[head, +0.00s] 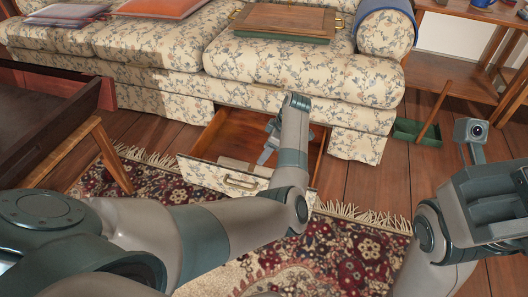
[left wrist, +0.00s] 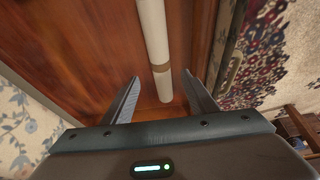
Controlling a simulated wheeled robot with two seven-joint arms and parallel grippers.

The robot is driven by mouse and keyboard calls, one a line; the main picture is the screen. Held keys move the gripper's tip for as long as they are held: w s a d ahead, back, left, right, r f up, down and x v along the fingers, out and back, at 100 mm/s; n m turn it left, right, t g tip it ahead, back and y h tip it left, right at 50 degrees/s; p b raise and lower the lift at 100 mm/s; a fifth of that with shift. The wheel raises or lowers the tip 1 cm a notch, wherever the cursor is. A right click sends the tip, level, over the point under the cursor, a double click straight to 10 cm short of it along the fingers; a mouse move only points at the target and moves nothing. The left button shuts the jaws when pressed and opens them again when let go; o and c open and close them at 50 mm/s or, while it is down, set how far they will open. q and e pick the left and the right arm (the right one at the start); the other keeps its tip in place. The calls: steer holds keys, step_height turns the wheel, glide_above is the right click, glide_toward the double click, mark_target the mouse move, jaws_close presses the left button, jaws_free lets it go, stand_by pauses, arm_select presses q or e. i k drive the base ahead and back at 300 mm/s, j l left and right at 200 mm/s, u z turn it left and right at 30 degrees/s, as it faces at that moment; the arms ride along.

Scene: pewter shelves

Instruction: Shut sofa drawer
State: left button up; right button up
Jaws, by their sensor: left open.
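The sofa (head: 290,70) has a floral cover, and its drawer (head: 225,129) stands pulled out beneath the seat. The drawer front (head: 205,174) has the same floral pattern and a brass handle (head: 241,182). My left gripper (head: 267,148) is over the open drawer, behind its front panel, partly hidden by my own forearm. In the left wrist view my left gripper (left wrist: 162,92) is open above the wooden drawer floor (left wrist: 85,50). A pale rolled cylinder (left wrist: 156,35) lies in the drawer, in line with the gap between the fingers. My right gripper (head: 490,205) is at the right edge, its fingertips not visible.
A patterned rug (head: 350,250) lies in front of the drawer. A dark wooden table (head: 50,120) stands close on the left. A green box (head: 416,132) sits on the floor by a wooden shelf at right. A tray (head: 285,20) and folders (head: 160,8) lie on the sofa.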

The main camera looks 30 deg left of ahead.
mark_target(233, 133)
steer(key=u, duration=1.2)
